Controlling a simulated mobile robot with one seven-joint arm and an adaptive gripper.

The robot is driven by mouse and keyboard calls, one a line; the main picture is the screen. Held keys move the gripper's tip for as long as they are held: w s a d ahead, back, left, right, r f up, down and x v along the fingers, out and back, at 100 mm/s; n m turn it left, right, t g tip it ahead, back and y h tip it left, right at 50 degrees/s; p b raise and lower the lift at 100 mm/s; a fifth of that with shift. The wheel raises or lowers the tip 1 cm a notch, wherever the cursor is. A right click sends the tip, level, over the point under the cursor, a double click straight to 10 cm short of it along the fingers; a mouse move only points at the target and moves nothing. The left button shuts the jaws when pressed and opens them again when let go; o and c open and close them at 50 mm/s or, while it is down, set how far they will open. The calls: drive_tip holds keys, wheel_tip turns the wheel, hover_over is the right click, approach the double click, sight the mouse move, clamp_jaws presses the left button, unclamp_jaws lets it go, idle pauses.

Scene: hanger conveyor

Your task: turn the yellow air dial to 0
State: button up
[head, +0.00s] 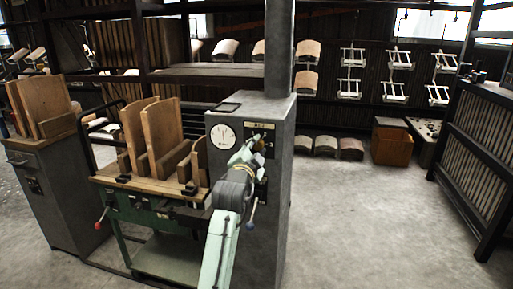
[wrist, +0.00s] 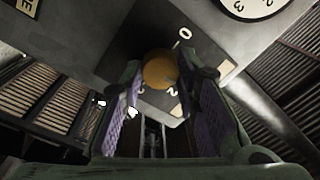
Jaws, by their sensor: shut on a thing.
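The yellow air dial (wrist: 158,70) is a round orange-yellow knob in the wrist view, between the fingers of my gripper (wrist: 163,72). My gripper is shut on it, with a purple-padded finger on each side. I cannot tell which number the dial points to. In the head view my gripper (head: 250,147) reaches the dark panel on the grey cabinet (head: 228,108), and the arm hides the dial.
A white round gauge (head: 222,136) is on the cabinet face, left of my gripper. A green-framed bench (head: 150,212) with upright wooden boards (head: 162,130) stands close on the left. A slatted rack (head: 482,145) stands far right. The floor between is clear.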

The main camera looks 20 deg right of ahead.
drive_tip(key=n+p, duration=0.1)
drive_tip(key=n, duration=0.4)
drive_tip(key=shift+r+p, duration=0.1)
drive_tip(key=shift+p, duration=0.25)
drive_tip(key=n+p, duration=0.1)
drive_tip(key=n, duration=0.2)
drive_tip(key=shift+n+y+p, duration=0.4)
drive_tip(key=n+p, duration=0.3)
drive_tip(key=n, duration=0.2)
drive_tip(key=shift+r+n, duration=0.1)
drive_tip(key=shift+n, duration=0.2)
drive_tip(key=shift+n+y+p, duration=0.4)
drive_tip(key=shift+n+p, duration=0.5)
drive_tip(key=shift+n, duration=0.9)
drive_tip(key=o, duration=1.2)
drive_tip(key=shift+c, duration=0.2)
